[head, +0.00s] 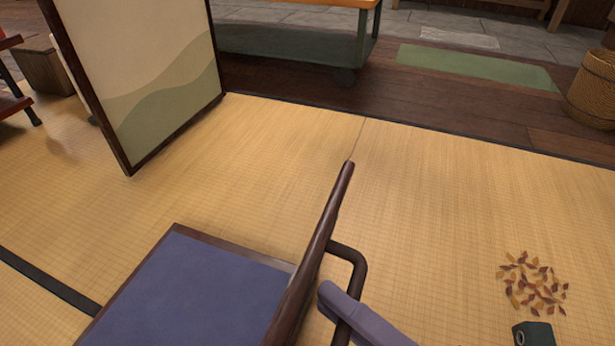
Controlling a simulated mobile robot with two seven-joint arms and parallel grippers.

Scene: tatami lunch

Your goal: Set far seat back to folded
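The seat, a legless floor chair with a flat blue cushion (190,300) in a dark wooden frame, is at the bottom centre of the head view. Its back (316,247) stands up steeply from the cushion's right side and shows nearly edge-on. A dark bent bar (352,258) sticks out behind the back. My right gripper (336,300), lavender-grey, reaches in from the bottom right to this bar, behind the back. It overlaps the bar in the picture; I cannot tell whether its fingers are closed around it. My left gripper is not in view.
A folding screen (150,75) stands at the upper left. Scattered brown leaves (532,283) and a dark green object (534,334) lie at the lower right. A wheeled cart (290,42) and a wicker basket (592,88) stand beyond. Tatami around the seat is mostly clear.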

